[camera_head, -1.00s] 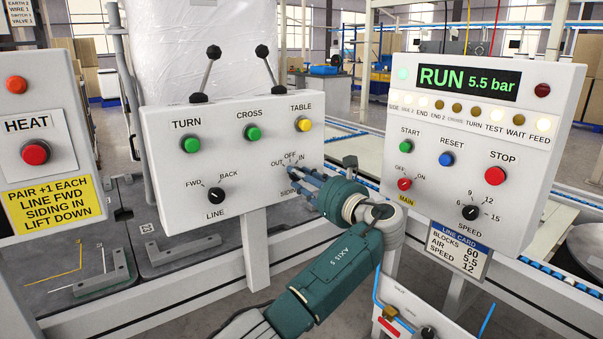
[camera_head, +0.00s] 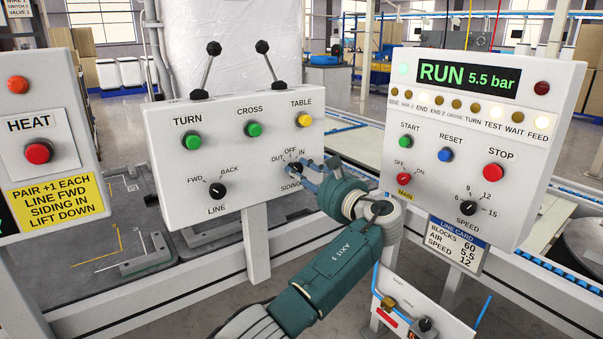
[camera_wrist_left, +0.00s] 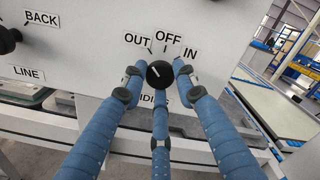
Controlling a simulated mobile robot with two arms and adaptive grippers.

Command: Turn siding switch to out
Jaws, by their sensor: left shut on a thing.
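The siding switch (camera_head: 295,168) is a small black knob at the lower right of the white panel (camera_head: 240,190), marked OUT, OFF and IN. In the left wrist view the knob (camera_wrist_left: 160,73) shows a white mark tilted to the upper left, towards OUT. My left gripper (camera_head: 312,172) reaches it from the right and is shut on it. In the left wrist view the gripper's (camera_wrist_left: 157,82) blue fingers sit around the knob, one on each side and one below. The fingers partly cover the SIDING label. My right gripper is not in view.
The LINE knob (camera_head: 217,190) is left of the switch. TURN (camera_head: 193,141), CROSS (camera_head: 254,129) and TABLE (camera_head: 305,120) buttons and two levers (camera_head: 208,68) are above. The RUN panel (camera_head: 470,150) stands close right of my arm, with the red MAIN knob (camera_head: 404,179) nearest.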

